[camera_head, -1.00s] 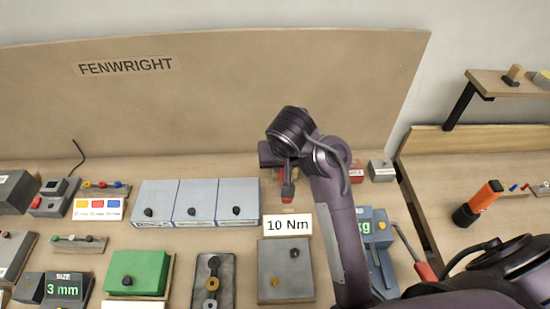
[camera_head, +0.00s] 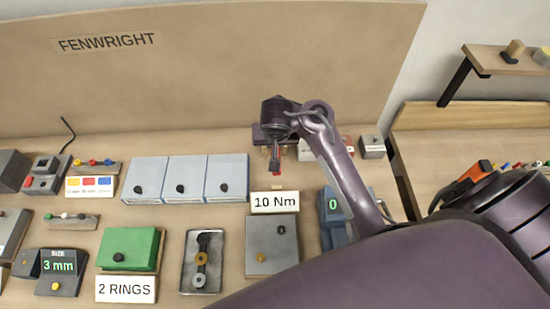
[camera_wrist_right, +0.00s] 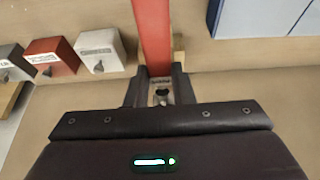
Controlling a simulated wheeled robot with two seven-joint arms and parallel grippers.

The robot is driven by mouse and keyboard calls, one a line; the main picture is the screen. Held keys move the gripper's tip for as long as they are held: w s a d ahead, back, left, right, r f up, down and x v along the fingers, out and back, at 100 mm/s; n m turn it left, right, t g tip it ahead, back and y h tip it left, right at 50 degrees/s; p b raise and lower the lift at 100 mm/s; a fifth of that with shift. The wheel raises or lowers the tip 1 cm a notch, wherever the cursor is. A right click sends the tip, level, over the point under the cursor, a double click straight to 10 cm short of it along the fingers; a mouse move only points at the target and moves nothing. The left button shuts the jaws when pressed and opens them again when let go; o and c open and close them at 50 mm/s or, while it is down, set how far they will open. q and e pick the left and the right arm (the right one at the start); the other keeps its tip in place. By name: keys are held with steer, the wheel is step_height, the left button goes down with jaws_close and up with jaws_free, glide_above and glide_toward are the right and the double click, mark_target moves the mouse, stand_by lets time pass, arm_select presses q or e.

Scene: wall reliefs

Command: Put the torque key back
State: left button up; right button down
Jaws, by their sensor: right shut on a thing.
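My right gripper (camera_head: 275,150) is at the back of the bench, above and behind the "10 Nm" card (camera_head: 275,202). In the wrist view its fingers (camera_wrist_right: 160,92) are shut on a long red bar (camera_wrist_right: 154,35), which looks like the torque key's handle. The bar runs away from the fingers; its far end is out of that view. A small red part (camera_head: 277,169) shows under the gripper in the head view. A small wooden piece (camera_wrist_right: 179,45) is partly visible behind the bar; I cannot tell whether they touch. My left gripper is not in view.
Blue-grey boxes (camera_head: 185,180) with black knobs stand left of the gripper. A grey box (camera_head: 271,245) is in front of the card. Small red (camera_wrist_right: 50,57) and white (camera_wrist_right: 100,50) boxes stand close by. A tall board (camera_head: 200,80) rises behind.

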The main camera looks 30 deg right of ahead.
step_height(320, 180, down, 4)
steer(key=shift+w+d+r+b, duration=0.1)
steer(key=shift+b, duration=0.4)
step_height(320, 180, down, 3)
steer(key=shift+f+b, duration=0.1)
steer(key=shift+b, duration=0.65)
steer(key=shift+f, duration=0.25)
steer(key=shift+f, duration=0.1)
steer(key=c, duration=1.3)
jaws_free()
steer(key=shift+o, duration=0.2)
